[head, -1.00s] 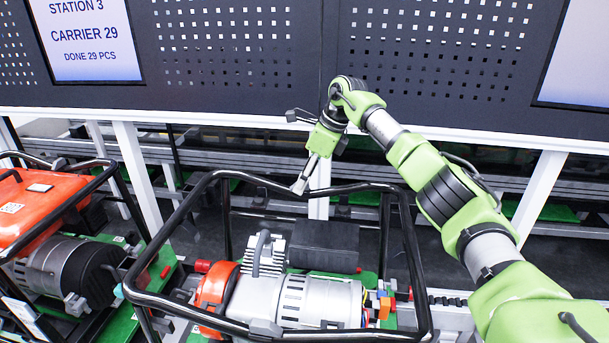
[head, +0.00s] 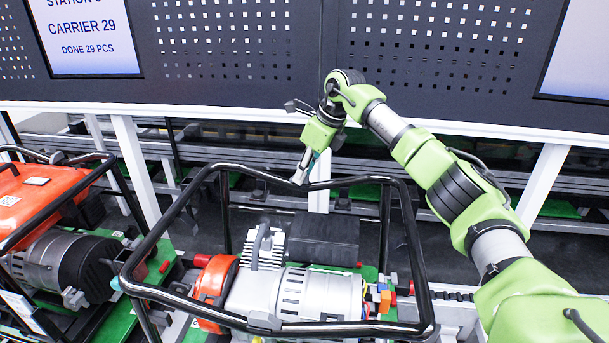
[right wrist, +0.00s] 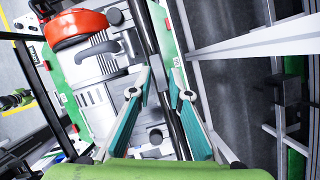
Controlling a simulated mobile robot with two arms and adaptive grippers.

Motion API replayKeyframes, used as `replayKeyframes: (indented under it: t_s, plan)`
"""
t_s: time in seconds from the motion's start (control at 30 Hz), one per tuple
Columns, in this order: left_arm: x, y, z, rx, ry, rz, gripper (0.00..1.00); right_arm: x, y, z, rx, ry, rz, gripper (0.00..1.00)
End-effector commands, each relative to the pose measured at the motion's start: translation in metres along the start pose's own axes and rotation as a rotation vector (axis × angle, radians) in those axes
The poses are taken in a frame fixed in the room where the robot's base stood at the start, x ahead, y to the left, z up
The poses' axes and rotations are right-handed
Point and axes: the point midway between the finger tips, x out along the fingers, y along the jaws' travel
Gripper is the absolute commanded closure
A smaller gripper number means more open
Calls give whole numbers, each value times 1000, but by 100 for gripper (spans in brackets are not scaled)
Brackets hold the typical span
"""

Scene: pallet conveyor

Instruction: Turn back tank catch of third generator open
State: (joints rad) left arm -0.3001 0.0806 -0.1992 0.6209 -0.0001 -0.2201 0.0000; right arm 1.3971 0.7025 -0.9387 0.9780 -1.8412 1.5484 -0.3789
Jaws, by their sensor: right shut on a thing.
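The generator in front of me has a black tube frame (head: 190,302), a silver engine (head: 318,293) and a red-orange end cover (head: 214,290). No tank sits in the top of its frame. My right gripper (head: 299,180) reaches down to the middle of the back top bar and is shut there on the back tank catch, which the fingers mostly cover. In the right wrist view my right gripper's teal-padded fingers (right wrist: 161,80) stand on either side of the black bar. A grey front catch (head: 265,320) sits on the front bar. My left gripper is out of view.
Another generator with a red tank (head: 45,190) stands at the left, with a grey catch (head: 57,157) on its back bar. A dark perforated panel (head: 430,60) and conveyor rails lie behind. White posts (head: 135,172) stand behind the frame.

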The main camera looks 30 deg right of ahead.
Motion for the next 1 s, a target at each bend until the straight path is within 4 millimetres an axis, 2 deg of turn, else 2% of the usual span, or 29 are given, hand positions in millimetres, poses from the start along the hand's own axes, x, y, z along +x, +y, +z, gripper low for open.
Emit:
replayKeyframes:
  t_s: [0.4, 0.43, 0.47, 0.5, 0.83, 1.0]
  plan:
    - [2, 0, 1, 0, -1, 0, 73, 0, 0, 0, 47, -2, -17, 100]
    - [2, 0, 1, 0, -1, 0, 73, 0, 0, 0, 47, -2, -17, 76]
    - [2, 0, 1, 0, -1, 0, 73, 0, 0, 0, 47, -2, -17, 69]
    - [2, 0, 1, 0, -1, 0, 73, 0, 0, 0, 47, -2, -17, 66]
    - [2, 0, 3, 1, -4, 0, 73, -2, 0, 0, 44, -2, -17, 66]
    - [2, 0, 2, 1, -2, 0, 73, -21, -1, 1, 44, -5, -19, 66]
